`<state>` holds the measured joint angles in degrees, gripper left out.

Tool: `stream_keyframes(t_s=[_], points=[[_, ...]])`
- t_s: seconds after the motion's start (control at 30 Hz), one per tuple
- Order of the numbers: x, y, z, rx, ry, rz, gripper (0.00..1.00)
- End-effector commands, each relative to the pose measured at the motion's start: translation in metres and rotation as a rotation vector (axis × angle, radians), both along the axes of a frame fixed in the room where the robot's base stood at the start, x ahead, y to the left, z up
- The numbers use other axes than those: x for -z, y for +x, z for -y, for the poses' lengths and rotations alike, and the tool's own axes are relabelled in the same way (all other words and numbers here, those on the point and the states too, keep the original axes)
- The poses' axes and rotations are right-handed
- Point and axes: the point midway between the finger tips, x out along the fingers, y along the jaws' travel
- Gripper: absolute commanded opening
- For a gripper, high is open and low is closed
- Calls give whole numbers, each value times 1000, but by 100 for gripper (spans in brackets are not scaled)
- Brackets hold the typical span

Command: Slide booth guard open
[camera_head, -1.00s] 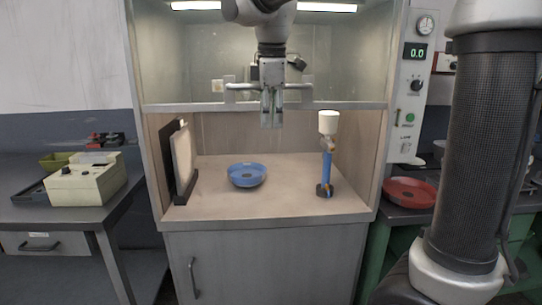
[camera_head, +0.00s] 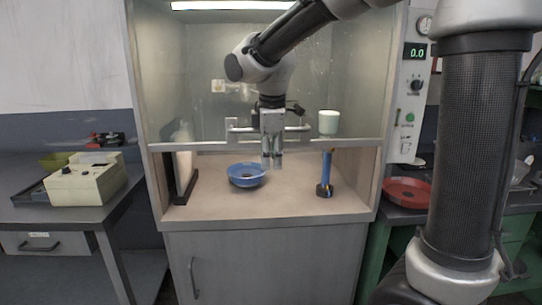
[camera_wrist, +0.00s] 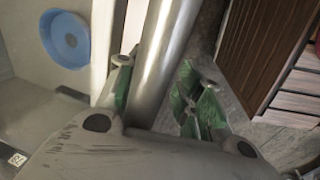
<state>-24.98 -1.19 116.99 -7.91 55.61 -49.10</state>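The booth guard is a clear panel with a pale lower rail (camera_head: 215,147) and a horizontal metal handle bar (camera_head: 240,128) on its front. In the head view, the rail hangs partway down the booth opening, with an open gap below it. My gripper (camera_head: 272,164) points down at the middle of the bar. In the wrist view, the bar (camera_wrist: 168,45) runs between the two green-padded fingers of my gripper (camera_wrist: 155,75), which lie close against it on both sides. The gripper looks closed on the bar.
Inside the booth are a blue pan (camera_head: 247,181), a black stand with a pale panel (camera_head: 186,172) at left and a blue post with a white cup (camera_head: 328,122) at right. The blue pan also shows in the wrist view (camera_wrist: 65,40). A red pan (camera_head: 407,191) lies outside, right.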

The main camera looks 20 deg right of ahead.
Motion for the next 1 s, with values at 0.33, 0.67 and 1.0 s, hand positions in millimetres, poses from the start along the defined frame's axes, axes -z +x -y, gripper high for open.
stream_keyframes(t_s=[0.33, 0.67, 1.0], points=[[-21, -5, -1, 0, 1, -3, 34], [-45, -11, -3, -1, 1, -7, 34], [-71, -17, -5, -2, 2, -8, 34]])
